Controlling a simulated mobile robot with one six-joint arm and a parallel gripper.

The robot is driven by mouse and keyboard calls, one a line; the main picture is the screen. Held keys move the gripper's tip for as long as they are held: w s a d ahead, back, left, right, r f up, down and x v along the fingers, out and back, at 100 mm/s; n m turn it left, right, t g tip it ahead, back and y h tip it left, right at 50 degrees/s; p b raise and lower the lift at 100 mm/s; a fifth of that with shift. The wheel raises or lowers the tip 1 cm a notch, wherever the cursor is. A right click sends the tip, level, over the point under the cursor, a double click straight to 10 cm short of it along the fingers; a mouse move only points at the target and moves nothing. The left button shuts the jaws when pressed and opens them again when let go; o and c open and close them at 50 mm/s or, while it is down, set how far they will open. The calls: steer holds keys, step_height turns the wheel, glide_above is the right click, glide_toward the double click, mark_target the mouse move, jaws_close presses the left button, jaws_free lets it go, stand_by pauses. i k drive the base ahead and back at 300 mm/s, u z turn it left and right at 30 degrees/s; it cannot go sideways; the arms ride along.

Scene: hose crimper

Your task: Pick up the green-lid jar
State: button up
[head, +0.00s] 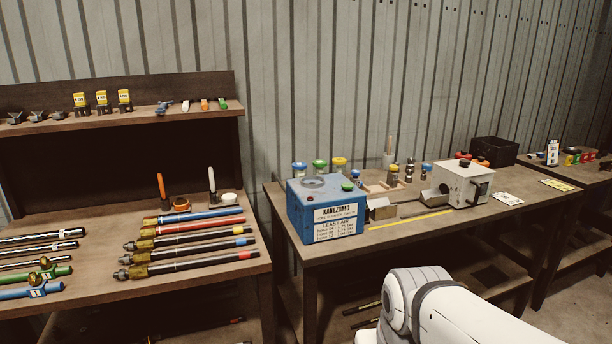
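The green-lid jar (320,168) stands upright at the back left of the middle workbench (290,248), close to the corrugated wall. A blue-lid jar (299,171) is on its left and a yellow-lid jar (339,163) on its right. The blue machine labelled KANEZUHO (327,209) stands in front of the jars and hides the lower part of the green-lid one. My white arm shows at the bottom right, well in front of the bench. My gripper is out of the picture.
A white crimper box (466,184) and a black bin (493,151) stand to the right on the bench. A wooden rack (383,187) with small parts lies right of the jars. The left bench (200,281) holds several hoses. A yellow strip (410,219) lies along the front.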

mark_target(319, 166)
steer(key=k, duration=1.15)
steer(key=z, duration=0.55)
steer(key=i, duration=0.6)
steer(key=z, duration=0.4)
steer(key=i, duration=2.1)
steer(key=u, duration=0.85)
steer(key=i, duration=0.95)
steer(key=u, duration=0.55)
steer(key=k, duration=0.95)
steer(key=u, duration=0.15)
steer(key=i, duration=0.55)
steer(key=z, duration=0.05)
